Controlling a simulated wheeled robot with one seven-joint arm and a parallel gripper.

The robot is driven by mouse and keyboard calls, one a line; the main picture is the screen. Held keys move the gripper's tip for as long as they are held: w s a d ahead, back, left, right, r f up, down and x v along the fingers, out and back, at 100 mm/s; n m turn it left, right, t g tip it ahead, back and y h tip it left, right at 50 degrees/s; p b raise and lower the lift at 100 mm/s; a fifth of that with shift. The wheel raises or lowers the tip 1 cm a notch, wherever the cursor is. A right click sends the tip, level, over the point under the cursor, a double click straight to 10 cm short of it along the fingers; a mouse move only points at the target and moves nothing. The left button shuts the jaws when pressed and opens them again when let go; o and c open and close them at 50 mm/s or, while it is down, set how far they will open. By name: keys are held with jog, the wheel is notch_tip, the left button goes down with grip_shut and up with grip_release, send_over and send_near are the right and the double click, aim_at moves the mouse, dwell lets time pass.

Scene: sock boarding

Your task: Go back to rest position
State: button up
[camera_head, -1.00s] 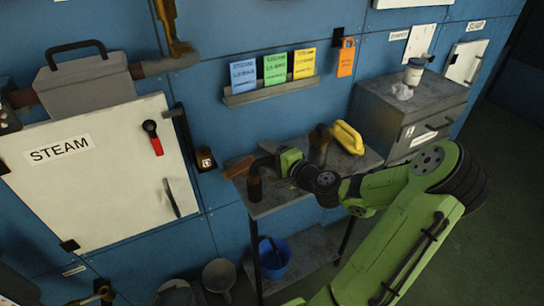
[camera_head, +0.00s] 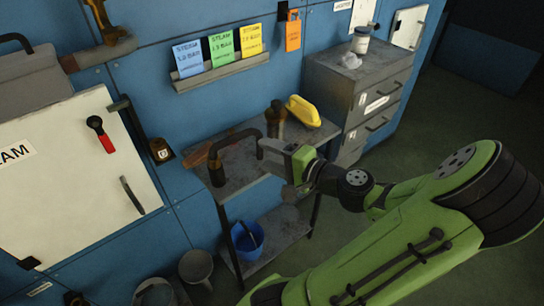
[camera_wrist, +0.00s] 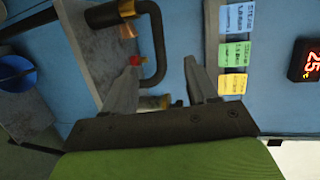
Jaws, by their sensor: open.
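My gripper (camera_head: 272,165) hangs at the front of a small grey table (camera_head: 240,182), on the end of my green arm. In the wrist view, its two grey fingers (camera_wrist: 162,62) are spread apart, with nothing held between them. A black bent bar (camera_head: 232,138) rises from the table's left side and curves over toward the gripper. The same bar (camera_wrist: 158,38) shows just ahead of the fingers in the wrist view; I cannot tell whether they touch it.
A yellow object (camera_head: 303,111) and a dark brown cylinder (camera_head: 276,118) stand on the table. A blue bucket (camera_head: 247,238) sits on its lower shelf. A grey drawer cabinet (camera_head: 352,90) stands behind right. A white steam panel (camera_head: 75,185) is at left. Green floor is open at right.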

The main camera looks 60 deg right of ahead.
dwell(0.5)
jog(key=w+a+f+n+g+y+p, duration=0.2)
jog(key=a+n+g, duration=0.3)
jog(key=a, duration=0.2)
jog(key=w+a+f+n+g+y+p, duration=0.1)
jog(key=w+a+f+n+g+y, duration=0.15)
jog(key=a+n+g, duration=0.4)
jog(key=s+a+r+n+h+p, duration=0.1)
jog(key=s+a+r+n+p, duration=0.1)
jog(key=r, duration=0.6)
jog(key=s+a+r+n+t+h+p, duration=0.1)
jog(key=s+a+r+n+h+p, duration=0.1)
jog(key=s+a+r+n, duration=0.3)
jog(key=s+a+r, duration=0.2)
jog(key=a, duration=0.2)
jog(key=shift+a+r+p, duration=0.3)
jog(key=shift+r+p, duration=0.1)
jog(key=shift+n, duration=0.25)
